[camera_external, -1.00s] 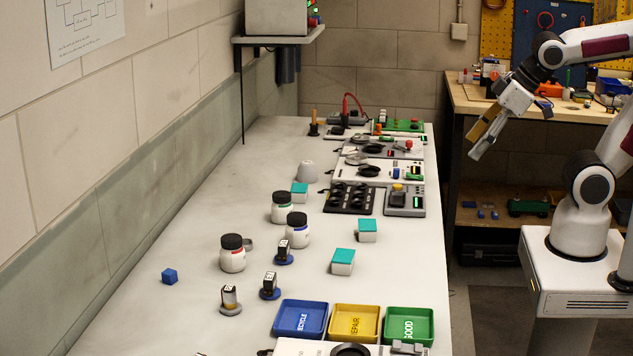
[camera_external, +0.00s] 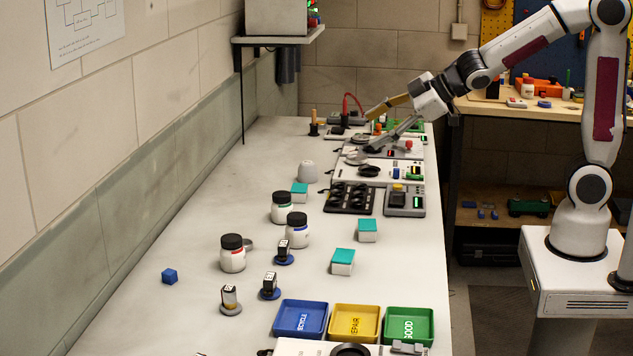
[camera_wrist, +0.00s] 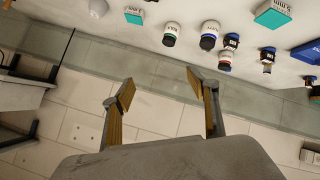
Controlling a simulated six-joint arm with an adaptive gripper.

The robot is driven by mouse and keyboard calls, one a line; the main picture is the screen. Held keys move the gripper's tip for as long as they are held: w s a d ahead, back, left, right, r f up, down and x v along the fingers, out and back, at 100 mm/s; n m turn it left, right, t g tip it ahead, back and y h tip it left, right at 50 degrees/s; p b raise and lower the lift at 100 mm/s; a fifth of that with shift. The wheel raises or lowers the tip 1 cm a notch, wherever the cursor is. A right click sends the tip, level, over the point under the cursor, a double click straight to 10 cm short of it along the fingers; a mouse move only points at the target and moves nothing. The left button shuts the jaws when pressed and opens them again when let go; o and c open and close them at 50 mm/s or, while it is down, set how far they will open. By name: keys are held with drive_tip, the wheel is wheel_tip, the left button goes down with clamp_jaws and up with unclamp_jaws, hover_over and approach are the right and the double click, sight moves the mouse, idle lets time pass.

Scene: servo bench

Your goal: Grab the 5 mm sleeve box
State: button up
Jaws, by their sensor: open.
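Three white boxes with teal lids stand on the bench in the external view: one at the back (camera_external: 299,193), one at the right (camera_external: 367,230) and one in front (camera_external: 343,261). Their size labels cannot be read there. In the wrist view, one teal-lidded box (camera_wrist: 134,16) is at the top left and a larger-looking one (camera_wrist: 272,14) at the top right, with lettering too small to read surely. My gripper (camera_external: 368,132) is open and empty, above the far end of the bench. Its spread fingers also show in the wrist view (camera_wrist: 161,82), apart from every box.
Blue (camera_external: 300,319), yellow (camera_external: 353,322) and green (camera_external: 408,325) trays lie in front. Devices line the far right.

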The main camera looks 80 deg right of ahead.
drive_tip(key=w+a+f+n+y, duration=0.3)
drive_tip(key=w+f, duration=0.2)
drive_tip(key=w, duration=0.1)
drive_tip(key=n+g+y, duration=0.5)
drive_tip(key=y, duration=0.5)
approach(352, 251)
drive_tip(key=shift+w+a+f, duration=0.75)
drive_tip(key=shift+w+a, duration=0.1)
drive_tip(key=shift+a, duration=0.05)
drive_tip(key=shift+s+a+f+y, duration=0.15)
drive_tip(key=shift+s+y, duration=0.2)
drive_tip(key=shift+y, duration=0.15)
drive_tip(key=shift+x, duration=1.3)
drive_tip(key=shift+w, duration=0.1)
